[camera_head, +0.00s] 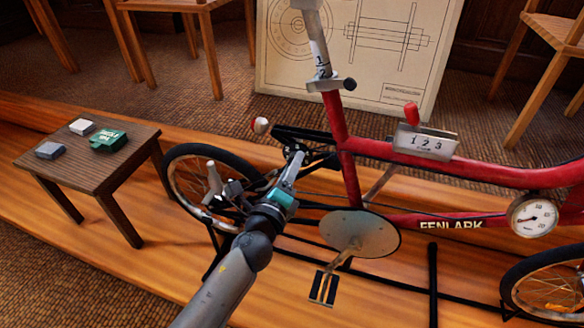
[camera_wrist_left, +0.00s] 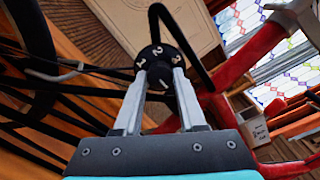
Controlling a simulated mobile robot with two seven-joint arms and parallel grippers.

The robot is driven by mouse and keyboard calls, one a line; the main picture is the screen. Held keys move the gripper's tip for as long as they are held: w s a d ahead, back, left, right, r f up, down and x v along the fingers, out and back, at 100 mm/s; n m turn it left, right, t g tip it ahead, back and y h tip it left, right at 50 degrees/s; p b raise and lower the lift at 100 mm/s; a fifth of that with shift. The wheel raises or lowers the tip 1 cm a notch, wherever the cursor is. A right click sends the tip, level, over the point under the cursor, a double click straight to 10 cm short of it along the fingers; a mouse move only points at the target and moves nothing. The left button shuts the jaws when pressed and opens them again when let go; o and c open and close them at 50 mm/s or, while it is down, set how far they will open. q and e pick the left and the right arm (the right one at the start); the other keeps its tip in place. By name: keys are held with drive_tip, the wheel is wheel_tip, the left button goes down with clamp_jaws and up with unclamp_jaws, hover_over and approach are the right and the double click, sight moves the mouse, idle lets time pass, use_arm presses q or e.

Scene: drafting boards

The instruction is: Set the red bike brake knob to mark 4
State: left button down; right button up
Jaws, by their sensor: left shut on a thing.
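The red bike (camera_head: 345,150) stands upright on the wooden platform. My left gripper (camera_head: 296,162) reaches to the dark parts behind its seat tube. In the left wrist view, my left gripper (camera_wrist_left: 160,80) is shut on a round black knob (camera_wrist_left: 156,54) with white numbers around its face. I can read 1, 2 and 3; a 4 is not clearly readable. The fingers are at the knob's lower part and cover some of it. In the head view the knob is mostly hidden by the gripper. My right gripper is not in view.
A grey box with a red lever and marks 1, 2, 3 (camera_head: 426,141) sits on the top tube. A round gauge (camera_head: 533,217) is at the right. A small table (camera_head: 88,170) with boxes stands left. A drawing board (camera_head: 400,60) stands behind the bike.

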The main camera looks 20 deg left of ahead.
use_arm(q)
drive_tip(key=shift+n, duration=2.6)
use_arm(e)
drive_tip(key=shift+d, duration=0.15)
use_arm(q)
drive_tip(key=c, duration=0.5)
unclamp_jaws()
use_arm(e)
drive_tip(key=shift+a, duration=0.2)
use_arm(q)
drive_tip(key=shift+s, duration=0.1)
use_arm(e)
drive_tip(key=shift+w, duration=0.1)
